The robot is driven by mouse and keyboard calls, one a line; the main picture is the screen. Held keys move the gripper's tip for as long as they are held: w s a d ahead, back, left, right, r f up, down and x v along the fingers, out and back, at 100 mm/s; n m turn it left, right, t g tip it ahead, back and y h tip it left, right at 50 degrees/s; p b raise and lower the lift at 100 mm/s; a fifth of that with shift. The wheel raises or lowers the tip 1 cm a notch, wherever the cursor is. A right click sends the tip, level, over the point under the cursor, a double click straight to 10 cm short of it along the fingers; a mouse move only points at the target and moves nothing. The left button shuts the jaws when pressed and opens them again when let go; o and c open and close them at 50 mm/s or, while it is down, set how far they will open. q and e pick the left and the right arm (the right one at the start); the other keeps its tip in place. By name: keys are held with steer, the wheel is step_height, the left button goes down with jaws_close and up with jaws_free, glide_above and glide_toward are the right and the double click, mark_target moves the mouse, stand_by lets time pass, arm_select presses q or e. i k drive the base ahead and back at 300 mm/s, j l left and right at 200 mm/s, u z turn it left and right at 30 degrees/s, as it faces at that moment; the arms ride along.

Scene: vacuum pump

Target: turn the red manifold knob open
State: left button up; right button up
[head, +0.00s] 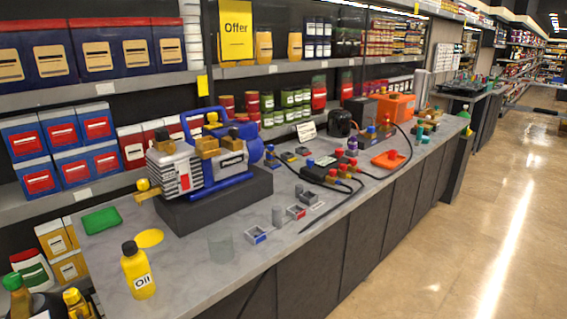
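A dark manifold block (314,173) lies on the grey counter, right of the blue and grey vacuum pump (205,160). Small red pieces sit at its right side, one at the upper end (339,154) and one nearer the front (333,174). They are too small to tell which is the knob or how far it is turned. Dark hoses run from the manifold area across the counter. Neither of my grippers shows in the head view.
A yellow oil bottle (138,271) stands at the counter's near left end. An orange-red tray (388,159) and an orange case (394,107) are farther along. Shelves of goods rise behind; the aisle floor (450,240) at right is clear.

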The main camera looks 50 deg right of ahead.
mark_target(338, 151)
steer(key=z, duration=1.8)
steer(key=i+l+u, duration=0.1)
steer(key=u, duration=0.25)
steer(key=i+l+u, duration=0.1)
steer(key=u, duration=0.25)
steer(key=l+u, duration=0.15)
steer(key=u, duration=0.15)
steer(key=i, duration=0.05)
